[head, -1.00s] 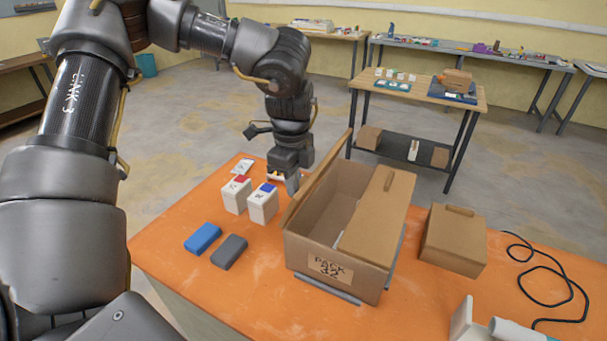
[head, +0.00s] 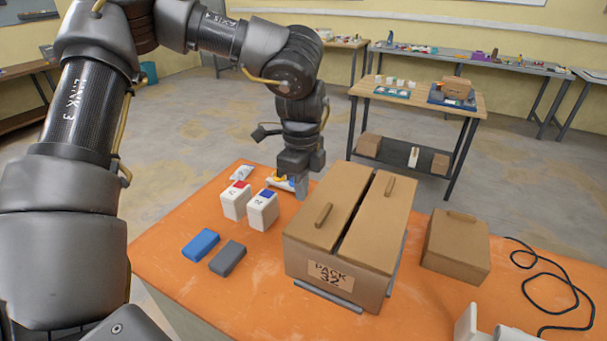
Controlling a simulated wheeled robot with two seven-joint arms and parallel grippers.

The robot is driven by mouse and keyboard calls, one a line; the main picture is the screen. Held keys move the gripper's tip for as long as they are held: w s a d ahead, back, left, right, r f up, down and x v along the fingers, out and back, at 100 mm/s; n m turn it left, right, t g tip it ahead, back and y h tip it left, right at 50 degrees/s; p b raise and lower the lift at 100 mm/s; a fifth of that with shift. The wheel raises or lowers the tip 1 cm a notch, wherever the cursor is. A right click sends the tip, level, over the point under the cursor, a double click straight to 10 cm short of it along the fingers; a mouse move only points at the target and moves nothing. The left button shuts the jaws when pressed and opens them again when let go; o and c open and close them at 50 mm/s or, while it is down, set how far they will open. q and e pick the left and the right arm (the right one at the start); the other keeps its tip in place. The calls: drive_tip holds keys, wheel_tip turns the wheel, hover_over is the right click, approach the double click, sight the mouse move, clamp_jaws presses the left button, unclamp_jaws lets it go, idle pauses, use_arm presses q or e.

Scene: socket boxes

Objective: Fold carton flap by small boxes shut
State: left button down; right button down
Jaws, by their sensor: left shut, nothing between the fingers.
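The open-top carton labelled PACK 32 (head: 331,273) stands on the orange table. Its left flap (head: 322,208), on the side of the small boxes, lies folded over the top with a small raised strip on it. Its right flap (head: 380,220) also lies flat, and a narrow dark gap runs between the two. Two small white boxes, one with a red top (head: 235,201) and one with a blue top (head: 262,210), stand left of the carton. My left gripper (head: 300,187) is shut and empty, pointing down just behind the carton's left rear corner. My right gripper is not in view.
A blue block (head: 201,245) and a grey block (head: 227,258) lie in front of the small boxes. A closed brown box (head: 455,246) and a black cable (head: 545,285) lie to the right. A white object (head: 468,322) is at the front edge. A wooden-top table (head: 420,95) stands behind.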

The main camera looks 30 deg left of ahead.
use_arm(q)
wheel_tip(320, 180, up, 7)
drive_tip(key=p, duration=0.3)
drive_tip(key=shift+r, duration=0.15)
drive_tip(key=shift+s, duration=0.1)
